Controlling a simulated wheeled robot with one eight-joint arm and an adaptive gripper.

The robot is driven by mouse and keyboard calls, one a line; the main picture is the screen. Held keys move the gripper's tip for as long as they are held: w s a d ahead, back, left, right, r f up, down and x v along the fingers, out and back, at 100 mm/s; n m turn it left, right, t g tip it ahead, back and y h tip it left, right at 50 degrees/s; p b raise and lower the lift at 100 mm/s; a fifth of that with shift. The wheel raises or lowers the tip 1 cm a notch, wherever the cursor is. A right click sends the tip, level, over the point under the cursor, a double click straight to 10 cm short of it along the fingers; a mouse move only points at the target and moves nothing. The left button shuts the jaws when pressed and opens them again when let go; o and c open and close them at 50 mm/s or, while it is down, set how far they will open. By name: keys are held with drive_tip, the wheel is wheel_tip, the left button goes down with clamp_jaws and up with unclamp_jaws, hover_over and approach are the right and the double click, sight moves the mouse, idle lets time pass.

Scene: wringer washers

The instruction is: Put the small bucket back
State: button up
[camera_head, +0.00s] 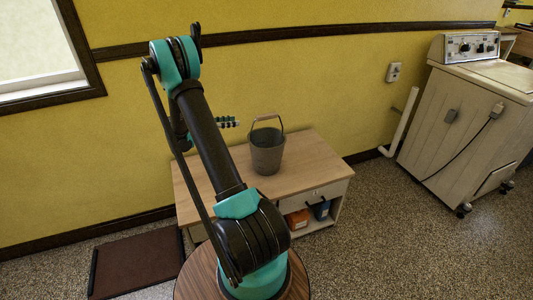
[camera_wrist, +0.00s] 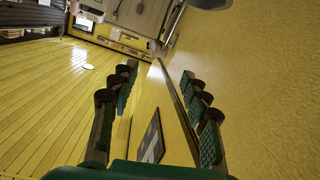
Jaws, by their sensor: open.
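A small grey bucket (camera_head: 267,156) stands upright on the wooden top of a low cabinet (camera_head: 318,160). Its handle is raised above the rim. My gripper (camera_head: 229,121) is partly hidden behind my arm in the head view, and its finger parts show just left of the bucket's handle. In the wrist view my gripper (camera_wrist: 160,82) has its two fingers wide apart with nothing between them. I cannot make out the bucket in the wrist view.
A white washer (camera_head: 455,125) stands at the right. A brown mat (camera_head: 137,262) lies on the floor at the left. The speckled floor (camera_head: 400,240) at the right front is clear.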

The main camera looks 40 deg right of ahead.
drive_tip(key=w+f+m+h, duration=0.1)
drive_tip(key=f+m, duration=0.1)
drive_tip(key=g, duration=0.1)
approach(267, 114)
drive_tip(key=shift+m, duration=0.3)
drive_tip(key=d, duration=0.1)
drive_tip(key=d+f, duration=0.1)
drive_tip(key=d, duration=0.2)
drive_tip(key=shift+s+f, duration=0.25)
drive_tip(key=shift+s, duration=0.15)
drive_tip(key=shift+r+x, duration=0.2)
drive_tip(key=shift+x, duration=2.7)
drive_tip(key=shift+h, duration=0.3)
clamp_jaws()
